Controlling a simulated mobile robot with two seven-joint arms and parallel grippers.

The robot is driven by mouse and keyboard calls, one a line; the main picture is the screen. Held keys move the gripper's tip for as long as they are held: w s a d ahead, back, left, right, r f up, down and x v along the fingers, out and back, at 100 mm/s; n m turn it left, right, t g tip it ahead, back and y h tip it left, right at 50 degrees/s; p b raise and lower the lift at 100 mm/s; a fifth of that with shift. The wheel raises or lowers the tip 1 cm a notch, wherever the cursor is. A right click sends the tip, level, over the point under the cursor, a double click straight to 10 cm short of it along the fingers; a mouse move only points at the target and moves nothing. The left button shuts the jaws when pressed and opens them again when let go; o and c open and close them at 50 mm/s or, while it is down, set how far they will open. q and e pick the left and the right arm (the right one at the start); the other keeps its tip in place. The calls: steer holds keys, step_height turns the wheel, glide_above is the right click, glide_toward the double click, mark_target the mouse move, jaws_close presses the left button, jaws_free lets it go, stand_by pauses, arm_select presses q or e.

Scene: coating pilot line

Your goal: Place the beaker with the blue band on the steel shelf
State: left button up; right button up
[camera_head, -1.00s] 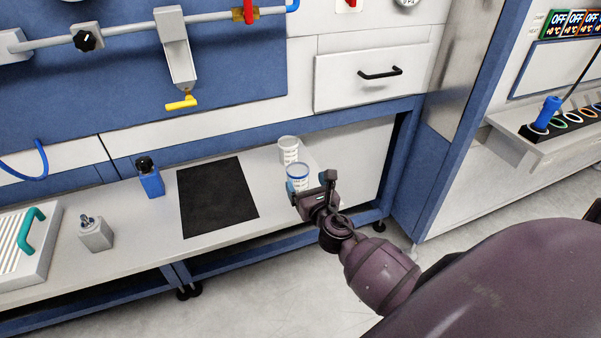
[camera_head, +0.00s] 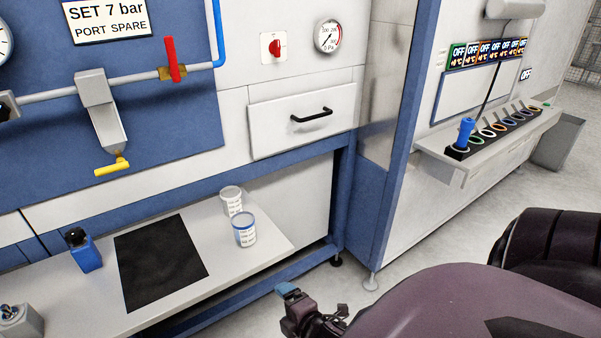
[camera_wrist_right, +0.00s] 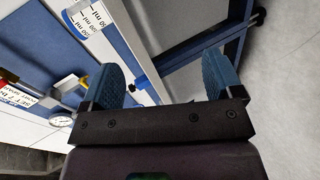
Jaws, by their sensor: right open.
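The beaker with the blue band (camera_head: 244,231) stands upright on the light bench top (camera_head: 205,300), near its right end. A scale-marked beaker, cut off by the frame, shows at the upper left of the wrist view (camera_wrist_right: 90,18); it looks like the same one. My right gripper (camera_head: 315,302) is open and empty, low and to the right of the beaker, clear of it. Its two blue-padded fingers (camera_wrist_right: 152,78) stand apart in the wrist view. A grey, steel-looking shelf (camera_head: 468,168) juts from the right-hand unit. My left gripper is out of view.
A second beaker (camera_head: 231,198) stands just behind the banded one. A rack of coloured rings (camera_head: 495,132) with a blue-handled item occupies the shelf's back. A drawer (camera_head: 302,118) is above.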

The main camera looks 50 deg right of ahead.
steer(key=s+a+f+m+g+y, duration=0.2)
steer(key=s+m, duration=0.6)
steer(key=m, duration=0.5)
steer(key=shift+s+a+f, duration=0.15)
steer(key=shift+a+f, duration=0.7)
steer(key=shift+a, duration=0.25)
